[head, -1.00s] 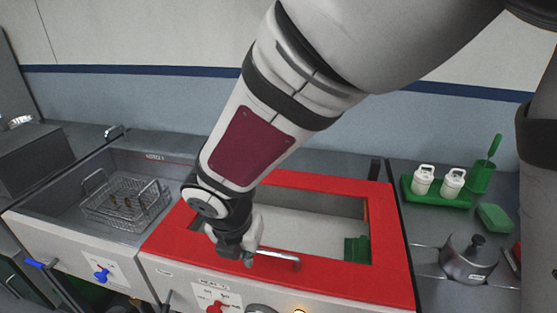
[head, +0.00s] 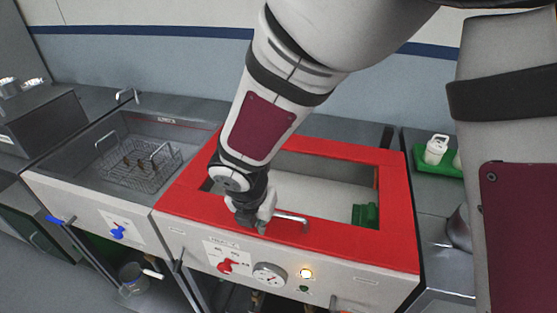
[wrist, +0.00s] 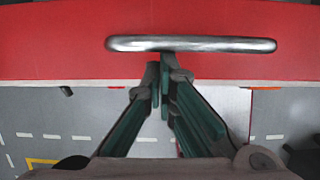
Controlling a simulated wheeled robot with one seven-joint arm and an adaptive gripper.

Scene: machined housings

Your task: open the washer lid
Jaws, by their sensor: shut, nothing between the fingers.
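The washer lid (head: 395,220) is a red frame around a large window, lying flat over the grey basin in the head view. Its silver bar handle (head: 292,217) is on the front strip of the frame. In the wrist view the handle (wrist: 190,44) runs across the red surface (wrist: 50,45). My gripper (head: 262,228) is at the left part of the handle in the head view. In the wrist view its fingertips (wrist: 160,70) are together and empty, just below the bar. I cannot tell whether they touch it. Part of the lid is hidden behind my arm.
Below the lid, the front panel has a red knob (head: 228,266), a round gauge (head: 269,275) and a lit lamp (head: 306,273). A sink with a wire basket (head: 138,165) is at left. A green tray (head: 430,168) with a white bottle (head: 436,149) is at right.

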